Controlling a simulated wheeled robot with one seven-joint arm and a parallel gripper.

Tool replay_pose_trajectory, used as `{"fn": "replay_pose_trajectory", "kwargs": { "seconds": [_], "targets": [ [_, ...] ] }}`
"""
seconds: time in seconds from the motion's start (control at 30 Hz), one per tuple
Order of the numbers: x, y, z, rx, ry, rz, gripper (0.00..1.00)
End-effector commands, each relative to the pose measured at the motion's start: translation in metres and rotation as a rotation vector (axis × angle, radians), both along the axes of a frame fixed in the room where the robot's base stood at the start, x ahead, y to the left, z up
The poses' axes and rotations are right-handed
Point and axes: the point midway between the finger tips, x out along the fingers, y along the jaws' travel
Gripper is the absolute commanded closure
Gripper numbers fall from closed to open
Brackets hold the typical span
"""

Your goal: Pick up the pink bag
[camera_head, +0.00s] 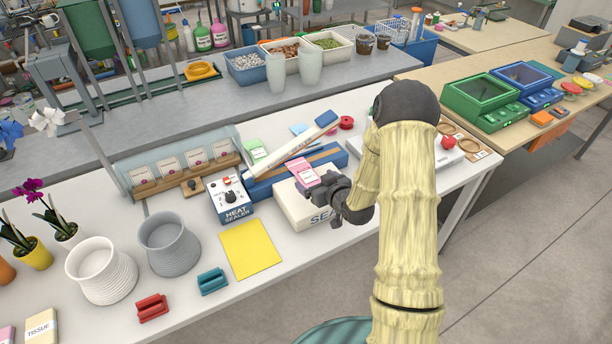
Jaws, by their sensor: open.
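A small pink bag (303,170) with a pale label sits at the back of a white box-shaped sealer (294,212) on the white bench. My gripper (314,200), dark grey, is open above the sealer. It is just in front of the pink bag in the picture, and its fingers point left. The lower right edge of the bag is close to or behind the gripper. I cannot tell whether they touch. Nothing shows between the fingers.
A blue heat sealer box (231,198) and a yellow sheet (250,248) lie left of the gripper. Behind are a long blue sealer with a raised white arm (298,142), a green packet (256,149) and a rack of packets (170,175). Another pink packet (6,335) lies at lower left.

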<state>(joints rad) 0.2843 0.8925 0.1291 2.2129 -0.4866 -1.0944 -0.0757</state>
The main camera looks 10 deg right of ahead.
Motion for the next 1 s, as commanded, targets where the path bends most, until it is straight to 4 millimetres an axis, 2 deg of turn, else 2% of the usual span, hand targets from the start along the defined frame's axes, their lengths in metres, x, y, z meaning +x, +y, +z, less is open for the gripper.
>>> {"fn": "replay_pose_trajectory", "kwargs": {
  "seconds": [0.17,0.5,1.0],
  "targets": [
    [0.008,0.002,-0.005,0.000,0.001,0.002,0.11],
    [0.041,0.010,-0.025,0.000,0.000,0.001,0.11],
    [0.044,0.010,-0.027,0.001,-0.001,-0.001,0.11]
  ]
}}
